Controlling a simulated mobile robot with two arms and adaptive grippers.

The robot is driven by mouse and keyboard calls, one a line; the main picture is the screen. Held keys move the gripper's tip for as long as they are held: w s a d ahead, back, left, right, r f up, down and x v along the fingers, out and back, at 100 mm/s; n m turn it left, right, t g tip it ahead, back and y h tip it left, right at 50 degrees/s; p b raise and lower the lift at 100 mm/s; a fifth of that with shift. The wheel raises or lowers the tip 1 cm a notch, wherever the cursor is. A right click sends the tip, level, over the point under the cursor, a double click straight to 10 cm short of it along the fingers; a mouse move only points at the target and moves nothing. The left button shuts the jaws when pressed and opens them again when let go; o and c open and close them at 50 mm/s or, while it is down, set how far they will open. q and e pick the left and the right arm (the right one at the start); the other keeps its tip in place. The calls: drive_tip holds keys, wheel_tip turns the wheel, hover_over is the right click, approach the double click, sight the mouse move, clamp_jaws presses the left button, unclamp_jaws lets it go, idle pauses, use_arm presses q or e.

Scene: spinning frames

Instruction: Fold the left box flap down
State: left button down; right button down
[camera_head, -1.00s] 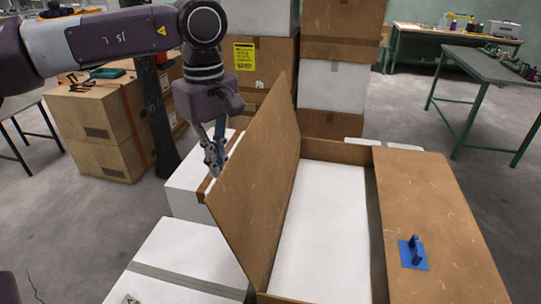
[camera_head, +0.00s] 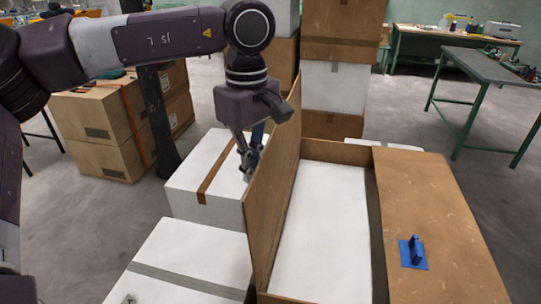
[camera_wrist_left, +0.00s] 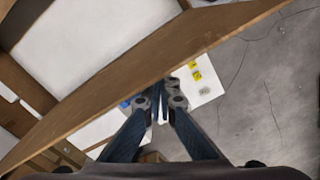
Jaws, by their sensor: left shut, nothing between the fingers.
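The open brown box (camera_head: 440,200) has a white inside. Its left flap (camera_head: 277,180) stands nearly upright along the left side of the opening. My left gripper (camera_head: 247,174) is on the outer, left side of this flap, close against it. In the left wrist view the flap (camera_wrist_left: 125,75) crosses diagonally just beyond my fingertips (camera_wrist_left: 160,92), which are together with nothing held between them. I cannot tell whether they touch the flap. The right flap (camera_head: 430,190) lies flat, with a blue handled tool (camera_head: 413,253) on it. My right gripper is out of view.
More brown cartons (camera_head: 100,130) are at the back left. A green-legged table (camera_head: 490,75) is at the right, with clear floor before it.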

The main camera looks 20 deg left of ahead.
use_arm(q)
drive_tip(key=shift+w+d, duration=0.1)
drive_tip(key=shift+w, duration=0.05)
drive_tip(key=shift+w+d+r+p, duration=0.1)
drive_tip(key=shift+w+d+p, duration=0.1)
drive_tip(key=shift+d, duration=1)
drive_tip(key=shift+w+d+r+p, duration=0.1)
drive_tip(key=shift+d+p, duration=0.1)
drive_tip(key=shift+d, duration=0.95)
drive_tip(key=shift+w+d+f, duration=0.1)
drive_tip(key=shift+d+f, duration=0.05)
drive_tip(key=shift+d, duration=0.7)
drive_tip(key=shift+w+d+f, duration=0.1)
drive_tip(key=shift+d+f, duration=0.1)
drive_tip(key=shift+d, duration=0.7)
drive_tip(key=shift+d+f, duration=0.15)
drive_tip(key=shift+d, duration=0.7)
drive_tip(key=d+f, duration=0.2)
drive_tip(key=d, duration=0.3)
drive_tip(key=shift+d+f+b, duration=0.25)
drive_tip(key=shift+f+b, duration=0.05)
drive_tip(key=shift+f, duration=0.2)
